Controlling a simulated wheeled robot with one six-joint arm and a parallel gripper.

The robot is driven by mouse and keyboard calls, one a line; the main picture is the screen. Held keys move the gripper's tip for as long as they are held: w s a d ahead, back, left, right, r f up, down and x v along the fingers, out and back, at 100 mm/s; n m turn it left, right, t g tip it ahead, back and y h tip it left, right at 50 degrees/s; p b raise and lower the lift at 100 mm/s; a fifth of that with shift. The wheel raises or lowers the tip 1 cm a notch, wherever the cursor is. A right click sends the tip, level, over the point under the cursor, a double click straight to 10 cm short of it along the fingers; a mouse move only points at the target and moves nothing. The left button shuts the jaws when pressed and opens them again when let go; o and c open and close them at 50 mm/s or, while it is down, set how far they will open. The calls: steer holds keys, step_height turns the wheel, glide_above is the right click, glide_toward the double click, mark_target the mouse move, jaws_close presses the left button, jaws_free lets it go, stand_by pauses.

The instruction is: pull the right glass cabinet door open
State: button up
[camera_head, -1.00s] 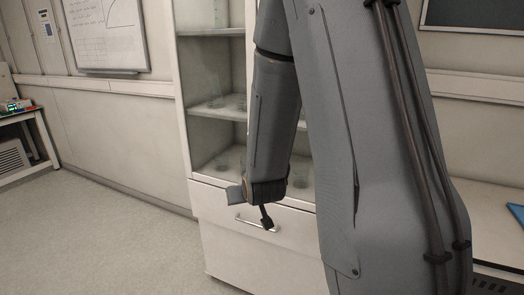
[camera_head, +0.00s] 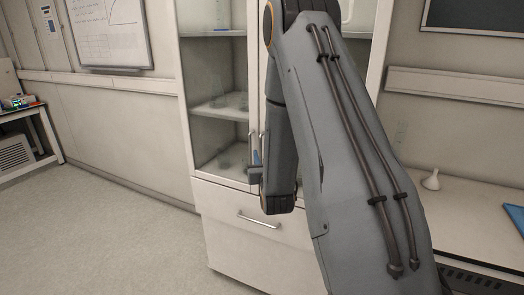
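The white cabinet (camera_head: 222,228) has two glass doors above a drawer. The right glass door (camera_head: 357,14) is mostly hidden behind my arm. The left glass door (camera_head: 218,110) looks shut. Two upright handles meet near the middle: the left door's handle (camera_head: 251,148) and the right door's handle (camera_head: 262,144). My gripper (camera_head: 256,168) is at the lower part of these handles, seen from the side. A small blue part shows there. My arm hides its far finger and any contact, so I cannot tell whether it grips the right handle.
The drawer's bar handle (camera_head: 259,220) is below the doors. To the right are a counter (camera_head: 470,222) with a white funnel (camera_head: 431,181) and a blue item (camera_head: 516,215). A bench (camera_head: 25,112) stands far left. The floor left of the cabinet is clear.

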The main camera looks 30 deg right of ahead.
steer(key=shift+p+x, duration=0.3)
steer(key=shift+x, duration=1.05)
jaws_close()
